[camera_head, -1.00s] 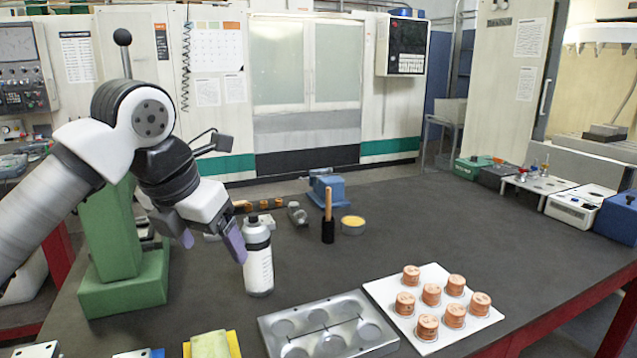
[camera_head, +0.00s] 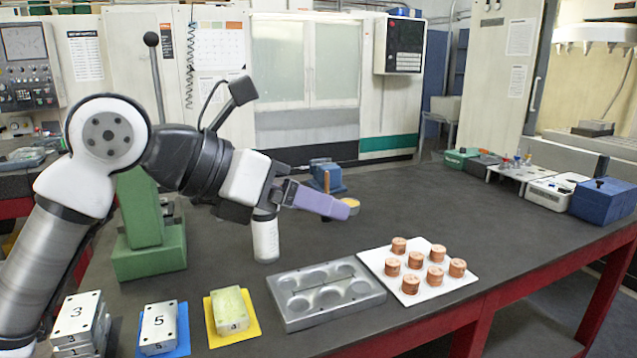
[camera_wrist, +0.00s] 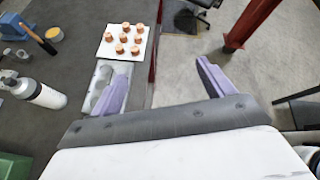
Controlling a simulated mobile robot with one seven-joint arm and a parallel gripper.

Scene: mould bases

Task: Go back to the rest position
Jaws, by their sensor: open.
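In the wrist view the mould plate (camera_wrist: 101,76) is partly hidden by the left finger.
Numbered blocks (camera_head: 159,322) and a block on a yellow mat (camera_head: 255,333) lie at the front left. A green stand (camera_head: 148,262) is at the left.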

